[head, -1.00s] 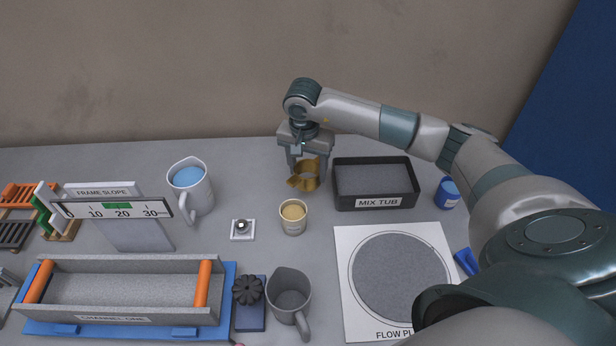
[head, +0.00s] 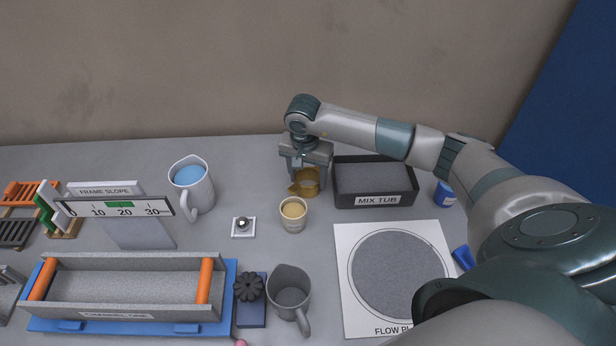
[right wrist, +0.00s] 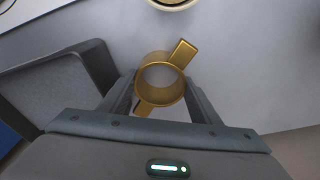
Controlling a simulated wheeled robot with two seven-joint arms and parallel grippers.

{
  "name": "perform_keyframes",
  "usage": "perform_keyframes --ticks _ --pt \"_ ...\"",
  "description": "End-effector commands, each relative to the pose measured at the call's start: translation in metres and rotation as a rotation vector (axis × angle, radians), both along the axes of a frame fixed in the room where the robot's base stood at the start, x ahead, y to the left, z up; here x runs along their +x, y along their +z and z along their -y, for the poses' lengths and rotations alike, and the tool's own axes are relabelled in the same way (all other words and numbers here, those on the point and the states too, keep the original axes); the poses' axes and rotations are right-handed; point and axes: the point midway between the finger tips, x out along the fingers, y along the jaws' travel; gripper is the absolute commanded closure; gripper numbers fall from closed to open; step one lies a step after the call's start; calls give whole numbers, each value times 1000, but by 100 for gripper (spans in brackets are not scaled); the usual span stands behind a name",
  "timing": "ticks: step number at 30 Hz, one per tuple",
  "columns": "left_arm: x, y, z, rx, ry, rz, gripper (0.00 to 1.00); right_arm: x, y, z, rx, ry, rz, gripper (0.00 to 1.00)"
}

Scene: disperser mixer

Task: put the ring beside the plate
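The ring (head: 306,184) is a gold open band with tabs sticking out, beside the left end of the mix tub, at or just above the table. My right gripper (head: 305,174) points down with a finger on each side of it. In the right wrist view, the ring (right wrist: 161,82) sits upright between the fingertips, which appear to touch its sides. The plate (head: 345,300) is a white square with a grey disc, labelled "FLOW PL…", at the front right. My right arm hides its right front corner. My left gripper is not in view.
The black mix tub (head: 372,200) stands just right of the ring. A tan-filled cup (head: 293,215) stands in front of it. A grey jug (head: 290,297) is left of the plate. A blue jar (head: 445,193) is behind the plate. Bare table lies between cup and plate.

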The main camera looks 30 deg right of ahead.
Motion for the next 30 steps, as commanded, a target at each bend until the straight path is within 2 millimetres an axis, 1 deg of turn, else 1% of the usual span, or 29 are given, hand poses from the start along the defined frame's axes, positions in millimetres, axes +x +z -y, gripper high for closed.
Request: perform_keyframes --ticks 1,2,11,16,17,20,23,30 --pt "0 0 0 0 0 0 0 0 0 0 0 0 0 30" --pt "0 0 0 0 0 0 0 0 0 0 0 0 0 26" --pt "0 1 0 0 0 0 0 0 0 0 0 0 0 26" --pt "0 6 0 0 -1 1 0 0 5 0 0 0 -1 26" --pt "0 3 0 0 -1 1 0 0 5 0 1 0 1 26" --pt "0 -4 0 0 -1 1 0 0 14 -1 1 1 3 26" --pt "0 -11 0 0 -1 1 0 -1 27 -2 -1 0 4 26" --pt "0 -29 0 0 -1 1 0 -3 70 -6 0 2 6 26"
